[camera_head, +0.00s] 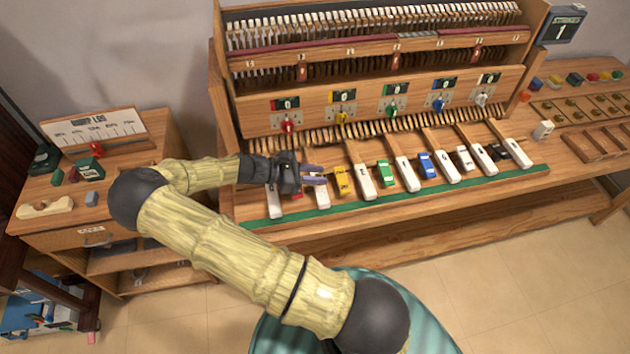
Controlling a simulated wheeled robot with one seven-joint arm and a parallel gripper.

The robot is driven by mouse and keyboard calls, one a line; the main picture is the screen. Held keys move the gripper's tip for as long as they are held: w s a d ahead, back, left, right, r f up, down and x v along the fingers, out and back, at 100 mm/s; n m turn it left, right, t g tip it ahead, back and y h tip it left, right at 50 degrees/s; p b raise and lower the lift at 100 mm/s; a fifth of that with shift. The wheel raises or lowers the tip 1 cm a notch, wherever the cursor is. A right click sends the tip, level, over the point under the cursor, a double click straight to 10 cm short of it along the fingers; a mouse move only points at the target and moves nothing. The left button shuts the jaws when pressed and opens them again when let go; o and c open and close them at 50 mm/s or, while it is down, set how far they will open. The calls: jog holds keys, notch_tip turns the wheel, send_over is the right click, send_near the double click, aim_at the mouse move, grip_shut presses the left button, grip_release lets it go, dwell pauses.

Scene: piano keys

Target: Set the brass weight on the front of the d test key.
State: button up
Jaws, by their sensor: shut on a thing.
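My gripper (314,175) is at the left part of the keyboard, just above the white key (322,198) and left of the yellow-capped key (343,182). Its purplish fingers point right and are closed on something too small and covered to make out. I cannot confirm that it is the brass weight. A bit of red shows below the gripper. Several white keys, such as one in the middle (366,184), alternate with coloured ones, including green (385,176) and blue (427,165). The letters on the keys are too small to read, so I cannot tell which is d.
A green strip (390,202) runs along the keyboard's front edge. Coloured knobs stand on the panel behind. A white block (543,130) and wooden trays (603,146) are on the right bench.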

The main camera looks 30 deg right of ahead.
aim_at(315, 190)
notch_tip(315, 190, down, 3)
jog(key=shift+f, duration=0.2)
jog(key=o, duration=0.9)
jog(key=shift+o, duration=0.2)
jog(key=b+v, duration=0.2)
jog(key=v, duration=1)
jog(key=shift+b, duration=0.4)
